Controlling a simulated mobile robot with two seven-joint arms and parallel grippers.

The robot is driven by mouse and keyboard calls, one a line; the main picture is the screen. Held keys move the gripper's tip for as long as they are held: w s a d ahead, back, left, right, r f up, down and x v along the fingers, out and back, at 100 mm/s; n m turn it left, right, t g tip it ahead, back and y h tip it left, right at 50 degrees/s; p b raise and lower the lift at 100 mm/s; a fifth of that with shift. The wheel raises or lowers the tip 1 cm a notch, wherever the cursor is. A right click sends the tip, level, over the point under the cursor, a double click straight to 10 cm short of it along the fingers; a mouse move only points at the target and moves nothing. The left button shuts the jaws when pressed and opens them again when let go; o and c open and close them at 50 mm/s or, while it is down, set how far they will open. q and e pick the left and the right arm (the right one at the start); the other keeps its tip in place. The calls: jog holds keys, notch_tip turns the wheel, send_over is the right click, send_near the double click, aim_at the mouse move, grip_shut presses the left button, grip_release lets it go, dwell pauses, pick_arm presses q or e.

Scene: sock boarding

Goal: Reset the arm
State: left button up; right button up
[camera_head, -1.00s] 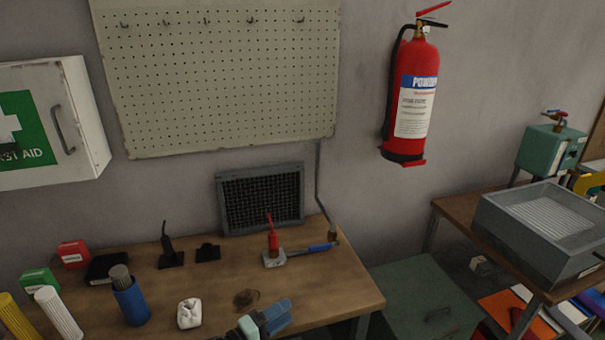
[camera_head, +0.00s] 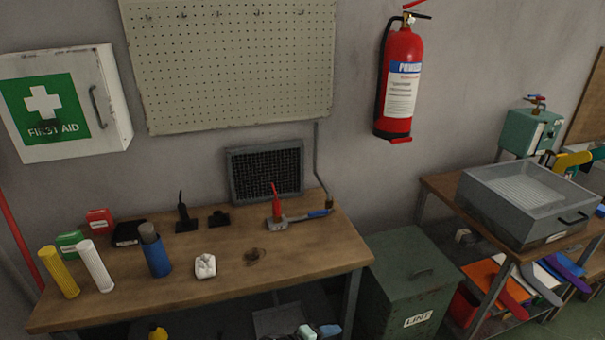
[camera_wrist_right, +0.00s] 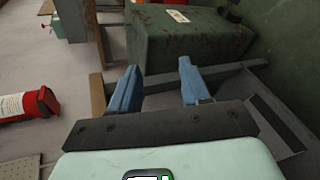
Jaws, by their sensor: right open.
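My right gripper (camera_wrist_right: 158,92) shows in the right wrist view with its two blue fingers spread apart and nothing between them. Its blue tips (camera_head: 318,331) also show at the bottom edge of the head view, in front of and below the table's front edge. The green lint bin (camera_wrist_right: 190,38) lies beyond the fingers in the wrist view. My left gripper is not in either view.
The wooden table (camera_head: 210,290) holds a blue cylinder (camera_head: 155,252), a white crumpled item (camera_head: 205,266), yellow and white rolls, and a red-handled tool (camera_head: 277,212). The green lint bin (camera_head: 392,275) stands right of it. A grey tray (camera_head: 500,225) sits on the right bench.

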jog(key=s+d+f+m+g+y+p, duration=0.2)
jog(key=s+d+f+g+y, duration=0.3)
jog(key=s+f, duration=0.45)
jog(key=s+d+f+m+g+y+p, duration=0.15)
jog(key=s+d+f+g, duration=0.35)
jog(key=s+f, duration=0.5)
jog(key=s+a+r+m+y+p, duration=0.1)
jog(key=s+m+y+p, duration=0.15)
jog(key=s+y, duration=0.65)
jog(key=s+a+r+m+t+p, duration=0.2)
jog(key=s+a+r+m, duration=0.2)
jog(key=s+r, duration=0.5)
jog(key=s+m, duration=0.1)
jog(key=m, duration=0.1)
jog(key=shift+s+a+m+t, duration=0.2)
jog(key=shift+s+m+t, duration=0.1)
jog(key=shift+t, duration=0.1)
